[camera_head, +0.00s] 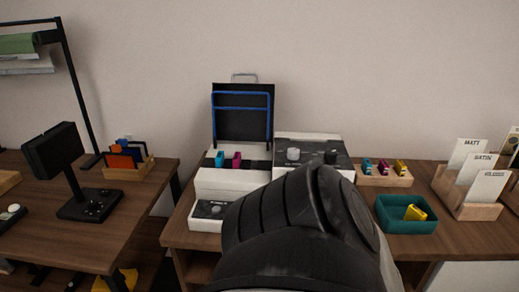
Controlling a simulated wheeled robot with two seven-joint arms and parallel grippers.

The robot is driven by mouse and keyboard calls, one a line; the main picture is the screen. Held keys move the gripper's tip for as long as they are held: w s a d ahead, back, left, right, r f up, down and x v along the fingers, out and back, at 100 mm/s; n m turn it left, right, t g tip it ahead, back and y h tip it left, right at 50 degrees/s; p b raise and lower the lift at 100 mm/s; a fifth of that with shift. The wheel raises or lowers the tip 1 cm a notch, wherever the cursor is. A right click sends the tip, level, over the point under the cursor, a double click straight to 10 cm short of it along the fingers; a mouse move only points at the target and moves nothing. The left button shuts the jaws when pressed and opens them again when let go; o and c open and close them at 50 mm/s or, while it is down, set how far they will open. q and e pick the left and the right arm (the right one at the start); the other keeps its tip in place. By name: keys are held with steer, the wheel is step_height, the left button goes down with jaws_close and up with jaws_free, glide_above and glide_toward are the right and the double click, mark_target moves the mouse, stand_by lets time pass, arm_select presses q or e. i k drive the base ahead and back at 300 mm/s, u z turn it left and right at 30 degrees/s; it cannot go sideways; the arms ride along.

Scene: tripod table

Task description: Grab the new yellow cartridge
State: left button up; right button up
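A small yellow cartridge (400,167) stands at the right end of a wooden rack (385,180), beside a magenta cartridge (383,167) and a cyan cartridge (367,165). Another yellow cartridge (415,213) lies in a teal bin (408,227) in front of the rack. The picture does not mark which yellow one is new. A white printer (232,187) with its dark lid (242,112) raised holds a cyan cartridge (220,158) and a magenta cartridge (236,159). A large black link of my arm covers the middle foreground. Neither gripper shows.
Wooden card holders with labelled cards (468,193) stand right of the bin. A grey control panel (312,153) tops the unit right of the lid. On the left desk (80,238) are a black monitor stand (90,208) and a wooden sorter (128,172). A gap separates the two desks.

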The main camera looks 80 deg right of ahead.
mark_target(400, 168)
steer(key=k, duration=1.35)
steer(key=z, duration=0.15)
